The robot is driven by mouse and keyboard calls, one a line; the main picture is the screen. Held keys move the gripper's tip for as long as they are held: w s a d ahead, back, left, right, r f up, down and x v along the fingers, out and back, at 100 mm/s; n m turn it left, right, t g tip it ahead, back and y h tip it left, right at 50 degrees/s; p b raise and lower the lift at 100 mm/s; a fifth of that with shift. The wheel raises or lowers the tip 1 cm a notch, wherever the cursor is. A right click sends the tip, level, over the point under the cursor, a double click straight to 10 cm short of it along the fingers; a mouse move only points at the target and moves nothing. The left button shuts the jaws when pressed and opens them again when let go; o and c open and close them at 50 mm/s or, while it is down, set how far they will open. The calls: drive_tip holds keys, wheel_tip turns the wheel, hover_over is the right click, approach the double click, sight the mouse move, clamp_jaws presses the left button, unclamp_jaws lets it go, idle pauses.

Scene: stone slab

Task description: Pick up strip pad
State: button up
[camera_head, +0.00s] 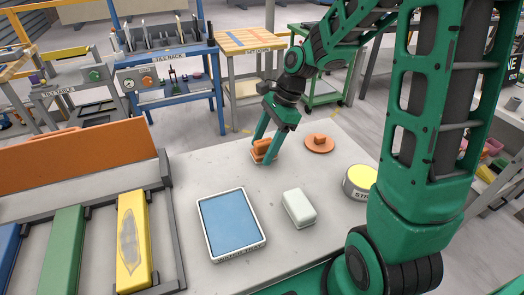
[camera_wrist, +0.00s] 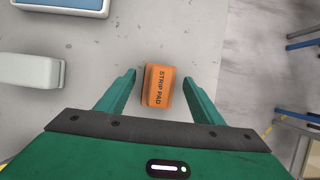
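The strip pad is an orange block (camera_wrist: 160,85) lettered "STRIP PAD", lying on the pale stone slab (camera_head: 180,185). In the head view the orange pad (camera_head: 263,148) is near the slab's far edge, partly hidden by my fingers. My gripper (camera_head: 265,146) points down over it with its green fingers apart. In the wrist view my gripper (camera_wrist: 160,90) has one finger on each side of the pad.
A round orange disc with a knob (camera_head: 319,143) lies right of the gripper. A white block (camera_head: 299,208), a blue-topped tray (camera_head: 230,225) and a yellow tin (camera_head: 360,183) stand nearer. A rack with colored bars (camera_head: 133,242) is at left. The slab between is clear.

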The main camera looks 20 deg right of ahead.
sight(260, 142)
drive_tip(key=c, duration=1.2)
drive_tip(key=shift+o, duration=0.2)
drive_tip(key=shift+r, duration=0.45)
wheel_tip(260, 142, up, 4)
drive_tip(key=shift+f, duration=0.2)
drive_tip(key=s+a+r, duration=0.6)
drive_tip(key=s+a, duration=0.2)
drive_tip(key=shift+s+r, duration=0.2)
drive_tip(key=shift+r, duration=0.1)
